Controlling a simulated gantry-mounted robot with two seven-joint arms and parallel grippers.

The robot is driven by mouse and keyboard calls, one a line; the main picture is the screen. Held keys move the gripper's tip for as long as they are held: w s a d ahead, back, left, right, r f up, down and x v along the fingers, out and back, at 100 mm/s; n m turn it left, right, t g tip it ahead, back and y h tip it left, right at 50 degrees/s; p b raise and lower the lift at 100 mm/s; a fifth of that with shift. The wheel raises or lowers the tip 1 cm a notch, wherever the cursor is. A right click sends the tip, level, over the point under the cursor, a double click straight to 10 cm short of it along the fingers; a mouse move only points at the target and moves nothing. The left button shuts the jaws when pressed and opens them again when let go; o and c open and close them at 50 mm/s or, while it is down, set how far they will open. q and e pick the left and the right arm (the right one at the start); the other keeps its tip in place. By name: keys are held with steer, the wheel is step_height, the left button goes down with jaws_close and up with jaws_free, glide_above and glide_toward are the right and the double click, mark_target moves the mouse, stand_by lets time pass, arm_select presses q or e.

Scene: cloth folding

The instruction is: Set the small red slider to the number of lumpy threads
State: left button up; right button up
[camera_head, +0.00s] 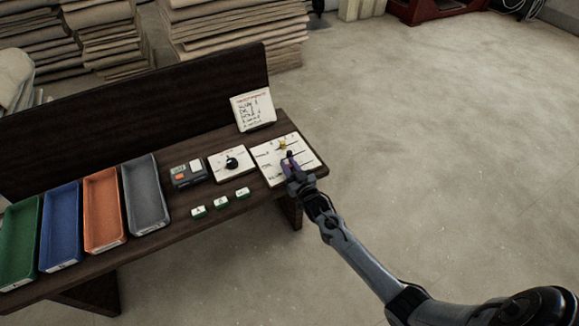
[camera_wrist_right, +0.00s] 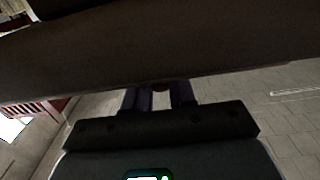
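The white slider board (camera_head: 309,160) lies at the right end of the dark bench, with labelled slots and a yellow knob (camera_head: 283,144) near its far side. A small red spot, probably the red slider, shows at the purple fingertips of my right gripper (camera_head: 289,162), which is over the board. In the right wrist view the fingers of my right gripper (camera_wrist_right: 160,98) are a little apart, with a dim reddish bit (camera_wrist_right: 160,87) between their tips. Whether they press on it cannot be seen. A handwritten card (camera_head: 253,110) stands behind the board; its text is too small to read. My left gripper is not in view.
Left of the board are a dial panel (camera_head: 231,163), a grey device (camera_head: 188,174) and small green-and-white blocks (camera_head: 220,201). Grey (camera_head: 146,195), orange (camera_head: 103,211), blue (camera_head: 61,226) and green (camera_head: 19,243) trays fill the left. A tall back panel (camera_head: 150,108) runs behind.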

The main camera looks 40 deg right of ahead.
mark_target(304, 164)
jaws_close()
steer(key=d+p, duration=0.1)
steer(key=d, duration=0.1)
steer(key=s+d+p, duration=0.1)
steer(key=d, duration=0.2)
steer(key=shift+d, duration=0.1)
steer(key=shift+s+d, duration=0.1)
steer(key=shift+d, duration=0.35)
steer(key=shift+a, duration=0.15)
steer(key=shift+o, duration=2.1)
jaws_free()
